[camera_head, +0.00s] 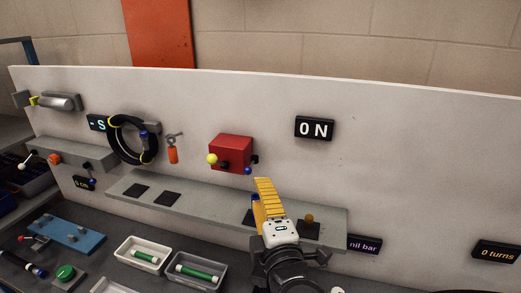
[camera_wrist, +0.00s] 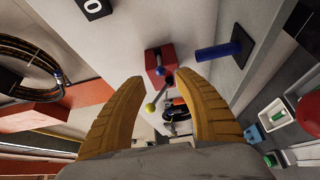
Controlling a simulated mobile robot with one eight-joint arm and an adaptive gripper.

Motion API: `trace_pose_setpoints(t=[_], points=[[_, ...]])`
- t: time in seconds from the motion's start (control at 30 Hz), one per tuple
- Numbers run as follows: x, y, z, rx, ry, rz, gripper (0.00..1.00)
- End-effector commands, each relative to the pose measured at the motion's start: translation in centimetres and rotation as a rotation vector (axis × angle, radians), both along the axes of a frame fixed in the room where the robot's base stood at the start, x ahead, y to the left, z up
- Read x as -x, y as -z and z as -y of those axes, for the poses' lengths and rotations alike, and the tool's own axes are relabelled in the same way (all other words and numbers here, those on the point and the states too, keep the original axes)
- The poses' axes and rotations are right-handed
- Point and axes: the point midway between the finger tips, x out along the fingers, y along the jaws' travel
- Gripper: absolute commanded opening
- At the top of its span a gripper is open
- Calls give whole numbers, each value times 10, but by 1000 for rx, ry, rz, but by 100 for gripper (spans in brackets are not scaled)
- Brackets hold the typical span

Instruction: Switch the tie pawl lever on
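A red box (camera_head: 231,152) is mounted on the white panel, with a yellow ball knob (camera_head: 212,159) at its left and a blue knob (camera_head: 248,171) at its lower right. The wrist view shows the red box (camera_wrist: 161,60), a blue ball (camera_wrist: 160,71) and a yellow ball (camera_wrist: 150,107) on a thin lever. No label tells which lever is the tie pawl lever. My gripper (camera_head: 264,184) is below and right of the box, above the shelf. In the wrist view my gripper (camera_wrist: 160,80) is open and empty, its yellow fingers apart, with the levers seen beyond and between them.
A display reading "0 N" (camera_head: 314,128) hangs right of the box. An orange-handled tool (camera_head: 173,155) and a black hose loop (camera_head: 132,139) hang left. A grey shelf (camera_head: 208,207) runs below; a blue cylinder (camera_wrist: 218,52) stands on a dark pad. Trays (camera_head: 143,254) lie lower.

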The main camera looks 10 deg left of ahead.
Motion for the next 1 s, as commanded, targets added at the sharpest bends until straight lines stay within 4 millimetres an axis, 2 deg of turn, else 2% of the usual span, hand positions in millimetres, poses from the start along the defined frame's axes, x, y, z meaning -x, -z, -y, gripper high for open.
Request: trace_pose_setpoints(t=[0.07,0.17,0.4,0.6,0.73,1.0], points=[[-1,0,-8,14,-15,12,38],[-13,0,-13,15,-14,13,38],[-57,0,-32,14,-11,12,38],[-85,-2,-45,14,-11,12,38],[-93,-2,-49,14,-11,12,38],[-95,-3,-50,13,-11,11,38]])
